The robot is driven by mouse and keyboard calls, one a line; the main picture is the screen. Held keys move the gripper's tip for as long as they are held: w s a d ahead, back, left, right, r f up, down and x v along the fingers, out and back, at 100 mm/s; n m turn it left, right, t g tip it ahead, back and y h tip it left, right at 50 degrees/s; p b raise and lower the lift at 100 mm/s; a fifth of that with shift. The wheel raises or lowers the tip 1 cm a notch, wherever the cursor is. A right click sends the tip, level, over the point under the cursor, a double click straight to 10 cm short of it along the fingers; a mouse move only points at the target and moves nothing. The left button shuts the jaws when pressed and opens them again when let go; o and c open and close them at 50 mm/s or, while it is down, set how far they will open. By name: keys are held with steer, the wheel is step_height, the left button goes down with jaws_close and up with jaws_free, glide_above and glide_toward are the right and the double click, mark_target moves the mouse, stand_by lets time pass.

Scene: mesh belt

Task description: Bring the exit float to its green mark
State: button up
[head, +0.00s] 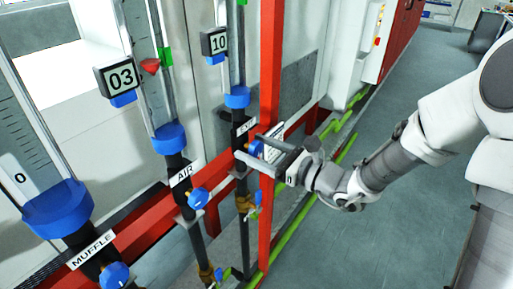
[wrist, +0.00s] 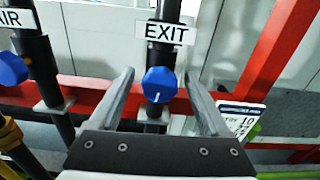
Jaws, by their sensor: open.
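The exit flow meter (head: 238,70) is the farthest of the upright tubes in the head view, with its EXIT label (head: 244,128) low on the pipe. A green mark (head: 241,2) shows at the picture's top edge; the exit float is not visible. The blue exit knob (head: 256,148) is partly hidden by my gripper in the head view. In the wrist view, the exit knob (wrist: 159,85) lies between the two fingers, with a white line near its bottom. My gripper (wrist: 158,78) is open, one finger on each side of the knob, with gaps visible.
The air meter (head: 166,120) has a red float (head: 150,66) beside a green mark (head: 166,57). The muffle meter (head: 58,210) is nearest. A red post (head: 270,70) stands close to my gripper. A card (wrist: 240,118) hangs right of the knob. Open floor (head: 420,170) lies right.

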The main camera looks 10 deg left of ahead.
jaws_close()
steer(key=m+p, duration=0.1)
steer(key=p, duration=0.1)
steer(key=shift+r+m+p, duration=0.25)
steer(key=shift+m+p, duration=0.05)
steer(key=shift+m, duration=0.1)
steer(key=shift+m+p, duration=0.8)
steer(key=shift+m, duration=0.1)
steer(key=shift+f+m, duration=0.25)
steer(key=shift+m, duration=0.15)
jaws_free()
